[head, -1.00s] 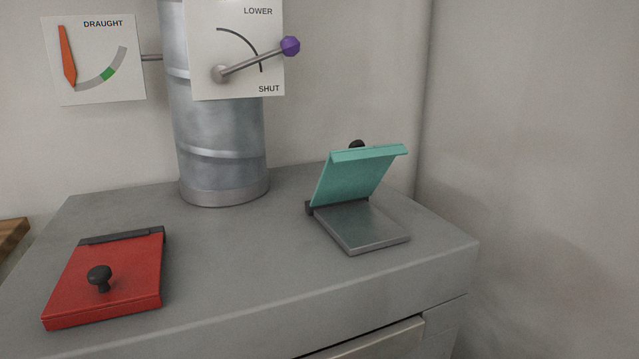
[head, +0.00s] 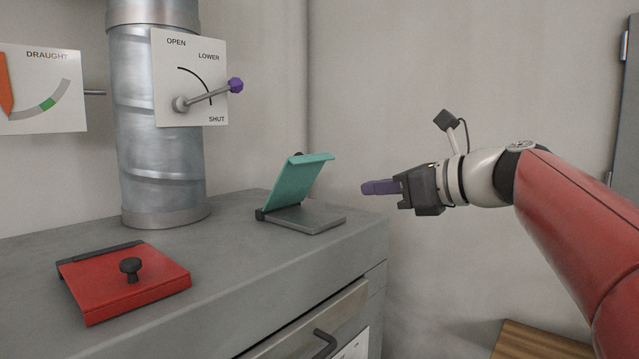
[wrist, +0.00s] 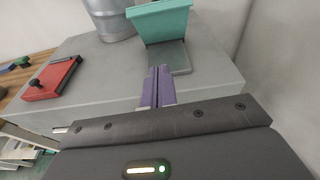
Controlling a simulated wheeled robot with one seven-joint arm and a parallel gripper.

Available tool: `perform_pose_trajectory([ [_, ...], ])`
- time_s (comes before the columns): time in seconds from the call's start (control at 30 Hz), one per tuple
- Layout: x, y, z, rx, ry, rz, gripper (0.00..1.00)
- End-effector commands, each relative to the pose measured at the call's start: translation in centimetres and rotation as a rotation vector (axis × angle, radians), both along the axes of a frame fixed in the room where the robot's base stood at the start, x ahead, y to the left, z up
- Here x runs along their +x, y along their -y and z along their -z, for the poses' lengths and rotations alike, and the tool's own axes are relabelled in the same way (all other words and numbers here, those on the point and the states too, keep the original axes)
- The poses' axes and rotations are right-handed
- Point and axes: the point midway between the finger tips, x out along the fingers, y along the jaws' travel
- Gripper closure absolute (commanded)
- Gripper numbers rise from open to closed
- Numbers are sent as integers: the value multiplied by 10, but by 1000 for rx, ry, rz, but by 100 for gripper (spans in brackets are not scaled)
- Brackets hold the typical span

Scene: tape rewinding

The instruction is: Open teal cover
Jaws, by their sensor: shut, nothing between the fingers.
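The teal cover (head: 297,183) stands raised on its hinge, tilted back over a grey metal plate (head: 308,219) on the grey cabinet top. A dark knob on its far side shows only in part. In the wrist view the teal cover (wrist: 160,21) is at top centre, ahead of the fingers. My gripper (head: 366,188) is in the air to the right of the cover, apart from it. Its purple fingers (wrist: 156,88) are together and hold nothing.
A red cover (head: 125,283) with a black knob lies flat at the cabinet's left. A metal pipe (head: 155,130) with a lever panel (head: 190,78) stands behind. A wall (head: 400,90) is behind my arm. A handle (head: 325,343) sticks out of the cabinet front.

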Motion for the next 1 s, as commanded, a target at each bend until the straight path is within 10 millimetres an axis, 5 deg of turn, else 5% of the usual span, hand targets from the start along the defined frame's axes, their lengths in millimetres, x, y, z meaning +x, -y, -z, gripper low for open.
perform_pose_trajectory([
  [0.23,17,-17,-4,57,-26,0,100],
  [0.63,67,-82,12,54,-25,0,100],
  [1.0,84,-103,-12,53,-23,2,100],
])
